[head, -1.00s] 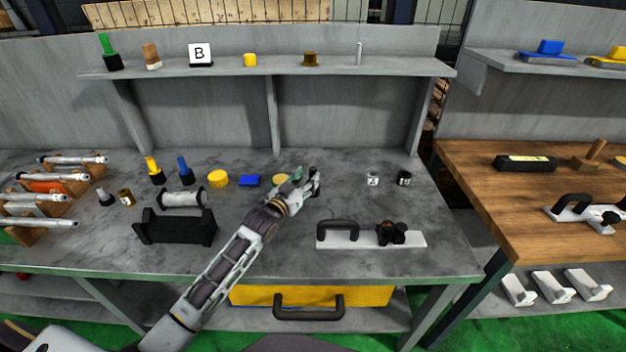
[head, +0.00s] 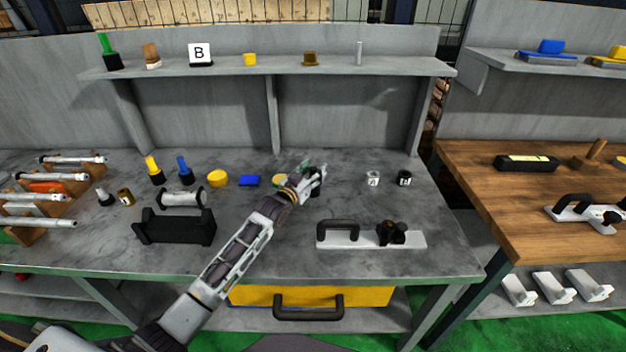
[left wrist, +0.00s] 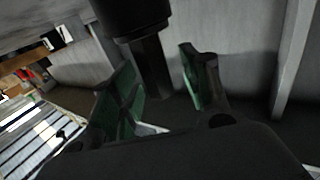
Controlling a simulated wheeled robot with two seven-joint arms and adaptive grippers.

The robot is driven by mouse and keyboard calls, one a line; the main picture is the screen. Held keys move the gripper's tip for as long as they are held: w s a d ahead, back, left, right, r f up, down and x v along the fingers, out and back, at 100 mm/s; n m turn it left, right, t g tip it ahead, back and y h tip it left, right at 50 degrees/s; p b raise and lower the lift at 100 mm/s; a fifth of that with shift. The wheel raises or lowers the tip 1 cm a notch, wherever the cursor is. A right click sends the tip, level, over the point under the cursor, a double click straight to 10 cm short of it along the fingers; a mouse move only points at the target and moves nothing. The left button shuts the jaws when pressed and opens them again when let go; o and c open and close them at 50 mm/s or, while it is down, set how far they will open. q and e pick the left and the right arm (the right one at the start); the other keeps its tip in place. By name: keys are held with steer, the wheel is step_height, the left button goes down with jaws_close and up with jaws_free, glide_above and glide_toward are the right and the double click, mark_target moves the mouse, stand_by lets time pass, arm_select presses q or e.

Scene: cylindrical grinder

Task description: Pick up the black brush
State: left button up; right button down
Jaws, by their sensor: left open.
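The black brush (left wrist: 135,18) shows in the left wrist view as a wide dark round part at the top edge, with a narrower dark handle (left wrist: 152,70) pointing down the picture. In the head view a dark part of it (head: 316,190) shows just under my left gripper; the rest is hidden. My left gripper (head: 314,170) is open over the bench. In the left wrist view its green-padded fingers stand on both sides of the handle, with a visible gap at the right finger. Contact at the left finger cannot be told. My right gripper is out of view.
Yellow (head: 152,167) and blue (head: 184,167) brushes stand farther left. A white plate with black handle (head: 345,239) lies in front. The shelf (head: 270,67) is behind.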

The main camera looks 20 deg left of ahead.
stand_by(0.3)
arm_select(q)
jaws_close()
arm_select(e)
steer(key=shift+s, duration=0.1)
arm_select(q)
steer(key=shift+r, duration=0.15)
